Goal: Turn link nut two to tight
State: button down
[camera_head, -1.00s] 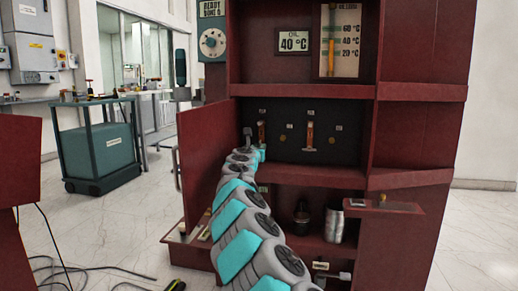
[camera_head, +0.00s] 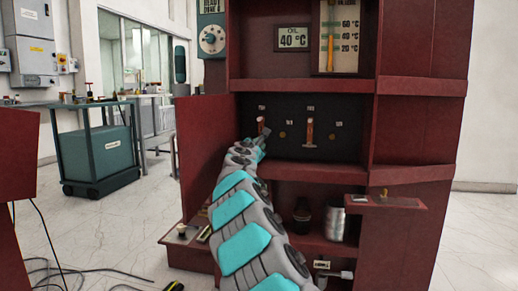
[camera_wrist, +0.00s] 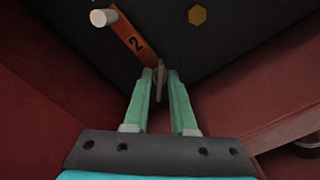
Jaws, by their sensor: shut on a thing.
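The orange link marked 2 (camera_wrist: 135,42) is on the dark panel in the wrist view, with a pale round post (camera_wrist: 103,18) at its upper end. At its lower end a thin light piece, seemingly link nut two (camera_wrist: 161,66), sits between the fingertips of my gripper (camera_wrist: 160,74). The green fingers are shut on it, and the tips hide much of it. In the head view the link (camera_head: 261,124) is at the left of the panel, with my gripper (camera_head: 265,133) at its lower end. How tight the nut is cannot be told.
A brass hexagonal piece (camera_wrist: 197,15) is on the panel right of the link. A second orange link (camera_head: 309,131) stands further right. The open red door (camera_head: 203,145) is left of my arm. A shelf (camera_head: 318,174) lies below the panel.

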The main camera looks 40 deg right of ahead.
jog(key=m, duration=0.4)
jog(key=shift+d+m, duration=0.1)
jog(key=shift+m, duration=0.2)
jog(key=m, duration=0.4)
jog(key=shift+s+f+m, duration=0.1)
jog(key=shift+f+m, duration=0.1)
jog(key=shift+m, duration=0.2)
jog(key=c, duration=1)
grip_release()
jog(key=shift+s+a, duration=0.2)
jog(key=shift+a, duration=0.15)
jog(key=v, duration=0.7)
